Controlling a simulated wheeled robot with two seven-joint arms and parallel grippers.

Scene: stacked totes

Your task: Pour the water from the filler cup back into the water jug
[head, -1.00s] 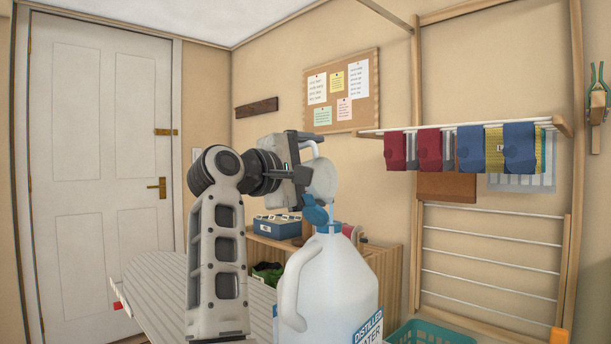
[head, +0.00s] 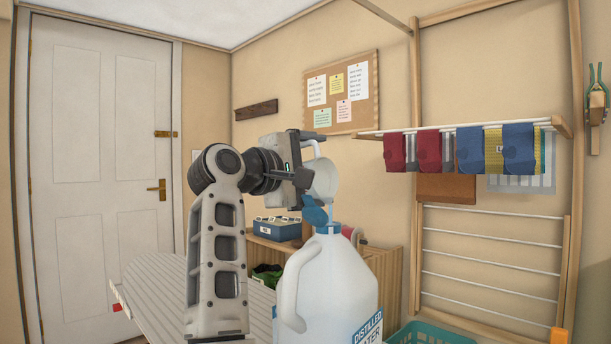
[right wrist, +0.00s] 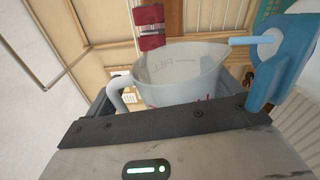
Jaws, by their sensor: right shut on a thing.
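The filler cup (head: 325,178) is a translucent whitish cup with a handle, tilted over the water jug (head: 345,280). My right gripper (head: 302,178) is shut on the filler cup. The jug is a large white bottle with a handle and a "distilled water" label, standing upright. Its blue cap (head: 315,213) is flipped open beside the mouth. A thin blue stream (head: 331,212) runs from the cup's lip to the jug's mouth. In the right wrist view the cup (right wrist: 180,72) shows red markings, and the stream (right wrist: 248,40) leaves its spout. The water level in the jug is hidden. My left gripper is out of view.
A ribbed light board (head: 165,285) lies left of the jug. Behind are a wooden shelf with a blue box (head: 278,229) and, at right, a drying rack with cloths (head: 485,150). A teal basket (head: 430,334) sits low at right.

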